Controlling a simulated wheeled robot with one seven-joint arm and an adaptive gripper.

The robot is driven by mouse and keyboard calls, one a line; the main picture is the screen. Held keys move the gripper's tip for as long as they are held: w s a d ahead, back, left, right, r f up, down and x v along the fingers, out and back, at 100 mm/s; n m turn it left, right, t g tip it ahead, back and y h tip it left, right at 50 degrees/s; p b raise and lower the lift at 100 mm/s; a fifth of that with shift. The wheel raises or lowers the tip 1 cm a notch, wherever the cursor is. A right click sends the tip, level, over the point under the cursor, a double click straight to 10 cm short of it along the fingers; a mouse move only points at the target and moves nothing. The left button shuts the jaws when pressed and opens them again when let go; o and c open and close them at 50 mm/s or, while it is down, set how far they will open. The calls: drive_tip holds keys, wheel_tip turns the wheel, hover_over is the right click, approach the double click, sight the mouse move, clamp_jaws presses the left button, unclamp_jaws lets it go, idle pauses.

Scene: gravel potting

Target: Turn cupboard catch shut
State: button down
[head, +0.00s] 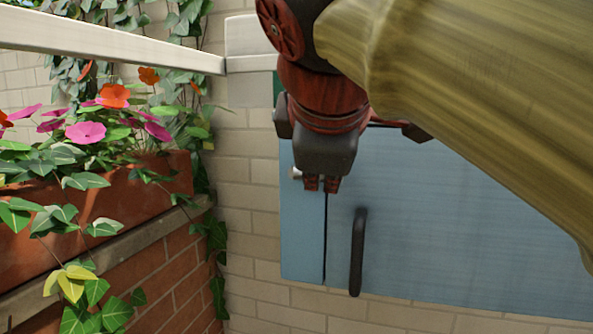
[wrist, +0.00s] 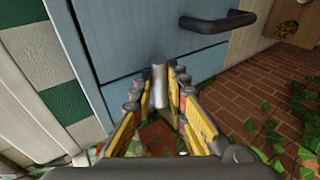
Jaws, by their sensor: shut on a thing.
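The blue cupboard door (head: 440,230) is flat against its narrow left panel (head: 303,235), with a thin dark seam between them. My gripper (head: 321,184) is at this seam, above and left of the black door handle (head: 357,252). A small pale metal end of the catch (head: 296,173) shows beside my fingers. In the wrist view, the grey metal catch (wrist: 160,85) stands between my two yellow-sided fingers, which are shut on it. How far the catch is turned is hard to tell, as my gripper hides most of it in the head view.
A terracotta planter (head: 95,215) with flowers and ivy stands on a brick ledge at the left. A pale brick wall (head: 250,195) is behind the cupboard. The handle (wrist: 218,22) juts out close to my fingers in the wrist view. Brick floor (wrist: 255,95) with leaves lies below.

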drive_tip(key=c, duration=1.7)
unclamp_jaws()
drive_tip(key=shift+c, duration=0.2)
drive_tip(key=shift+r, duration=0.1)
wheel_tip(320, 180, up, 10)
